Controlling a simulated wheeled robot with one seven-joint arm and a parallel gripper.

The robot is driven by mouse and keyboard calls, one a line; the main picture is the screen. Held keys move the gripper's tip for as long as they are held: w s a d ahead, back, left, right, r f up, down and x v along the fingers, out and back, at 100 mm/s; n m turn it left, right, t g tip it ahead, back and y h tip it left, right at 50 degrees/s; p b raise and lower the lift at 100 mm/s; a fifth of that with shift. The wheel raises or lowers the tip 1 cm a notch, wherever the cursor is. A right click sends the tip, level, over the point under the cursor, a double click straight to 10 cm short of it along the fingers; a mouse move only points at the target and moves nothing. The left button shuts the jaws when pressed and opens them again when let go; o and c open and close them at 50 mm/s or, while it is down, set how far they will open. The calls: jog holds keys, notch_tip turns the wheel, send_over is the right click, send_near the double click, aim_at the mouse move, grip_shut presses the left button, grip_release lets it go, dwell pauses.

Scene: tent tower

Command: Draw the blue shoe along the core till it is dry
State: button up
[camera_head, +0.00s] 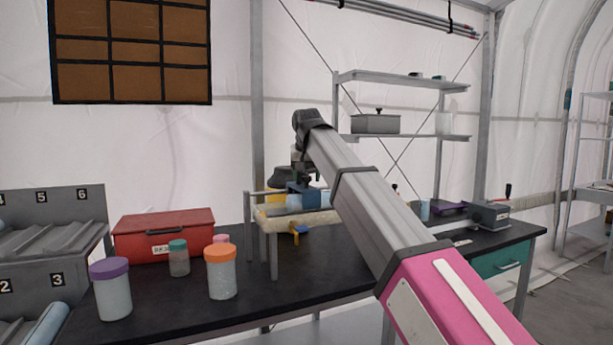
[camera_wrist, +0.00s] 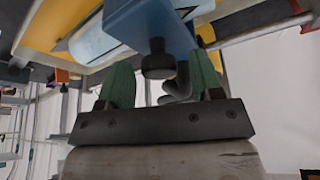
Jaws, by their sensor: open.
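The blue shoe (camera_head: 305,191) sits over a pale core (camera_head: 278,207) that lies in a cradle on the dark bench. In the wrist view the blue shoe (camera_wrist: 150,22) fills the top middle, with a black knob (camera_wrist: 157,60) on it. The pale core (camera_wrist: 92,42) shows to the shoe's left. My gripper (camera_wrist: 160,82) is open, its two green fingers on either side of the knob in the picture. I cannot tell whether they touch it. In the head view my gripper (camera_head: 303,178) is small, just above the shoe. My arm hides the cradle's right part.
A red box (camera_head: 165,235), a purple-lidded jar (camera_head: 111,288), an orange-lidded jar (camera_head: 221,271) and a teal-lidded jar (camera_head: 179,258) stand left of the cradle. A numbered rack (camera_head: 60,225) stands at far left. A vise-like grey tool (camera_head: 490,214) sits at the bench's right end.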

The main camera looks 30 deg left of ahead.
grip_shut()
jog(key=s+a, duration=0.3)
jog(key=s, duration=0.1)
jog(key=shift+s+a, duration=0.25)
jog(key=shift+a, duration=0.15)
grip_release()
jog(key=shift+r, duration=0.1)
jog(key=v, duration=1)
jog(key=shift+r, duration=0.3)
